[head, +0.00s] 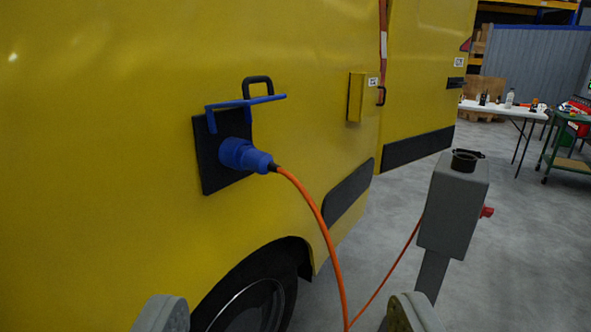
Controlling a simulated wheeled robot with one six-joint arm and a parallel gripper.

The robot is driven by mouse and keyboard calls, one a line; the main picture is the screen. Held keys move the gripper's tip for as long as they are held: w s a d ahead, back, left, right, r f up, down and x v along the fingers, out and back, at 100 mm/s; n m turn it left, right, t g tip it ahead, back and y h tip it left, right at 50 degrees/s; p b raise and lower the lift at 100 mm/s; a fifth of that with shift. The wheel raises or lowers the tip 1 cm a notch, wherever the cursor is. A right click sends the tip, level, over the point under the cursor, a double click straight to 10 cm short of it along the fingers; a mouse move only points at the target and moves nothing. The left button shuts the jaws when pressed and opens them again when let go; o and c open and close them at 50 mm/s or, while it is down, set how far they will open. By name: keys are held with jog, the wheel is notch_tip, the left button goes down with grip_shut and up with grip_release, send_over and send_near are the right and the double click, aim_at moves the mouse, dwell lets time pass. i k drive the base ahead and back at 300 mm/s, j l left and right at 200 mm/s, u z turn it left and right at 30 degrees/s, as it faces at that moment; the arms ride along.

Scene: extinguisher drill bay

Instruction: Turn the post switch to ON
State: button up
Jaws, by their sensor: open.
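The grey post (452,210) stands on the floor at the right, with a box-shaped head. A small red part (487,212) sticks out from the right side of the box; it may be the switch, but its setting cannot be read. A black round cap or socket (465,160) sits on top of the box. My gripper (288,313) shows at the bottom edge, its two grey fingertips wide apart and nothing held between them.
A yellow vehicle (120,90) fills the left. A blue plug (243,155) sits in its black side plate, and an orange cable (325,235) hangs from the plug. Behind the post are a white table (508,110) and a green cart (570,163). Grey floor (535,240) is clear right of the post.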

aim_at(486, 212)
jog(key=l+z, duration=0.25)
jog(key=i+l+z, duration=0.2)
jog(key=l, duration=0.2)
jog(key=l+z, duration=0.25)
